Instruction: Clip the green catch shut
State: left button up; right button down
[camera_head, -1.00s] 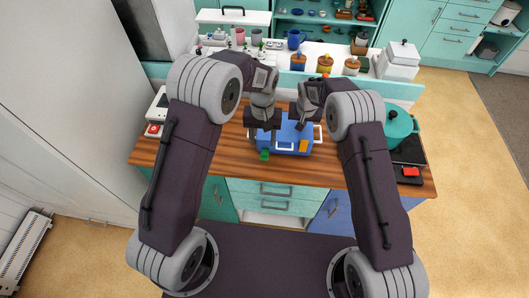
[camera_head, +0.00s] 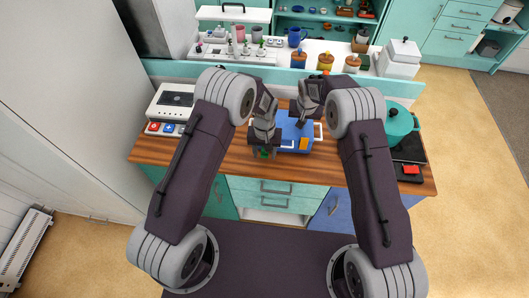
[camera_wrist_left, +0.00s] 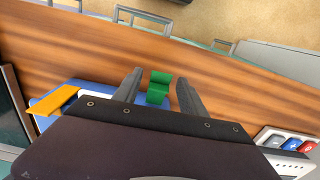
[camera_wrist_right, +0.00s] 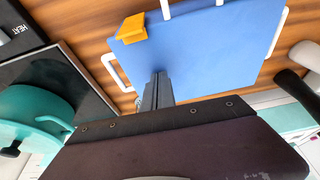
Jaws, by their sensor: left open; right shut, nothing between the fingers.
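The green catch (camera_wrist_left: 158,88) shows in the left wrist view, on the edge of the blue box and sticking out over the wooden counter. My left gripper (camera_wrist_left: 158,90) is open, with one finger on each side of the catch; I cannot tell whether they touch it. In the head view the catch (camera_head: 264,153) is partly hidden by my left gripper (camera_head: 264,152). The blue box (camera_wrist_right: 205,50) has white handles and an orange catch (camera_wrist_right: 131,28), which also shows in the head view (camera_head: 304,144). My right gripper (camera_wrist_right: 160,88) is shut and empty above the blue lid.
A teal pot (camera_head: 398,123) stands on the dark hob at the right. A white appliance with coloured buttons (camera_head: 166,128) is at the left of the counter (camera_head: 220,160). The counter's front edge lies close to the box, with drawers below.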

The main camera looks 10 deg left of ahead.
pick_arm(q)
jog(key=shift+c, duration=0.3)
grip_shut()
dwell(1.1)
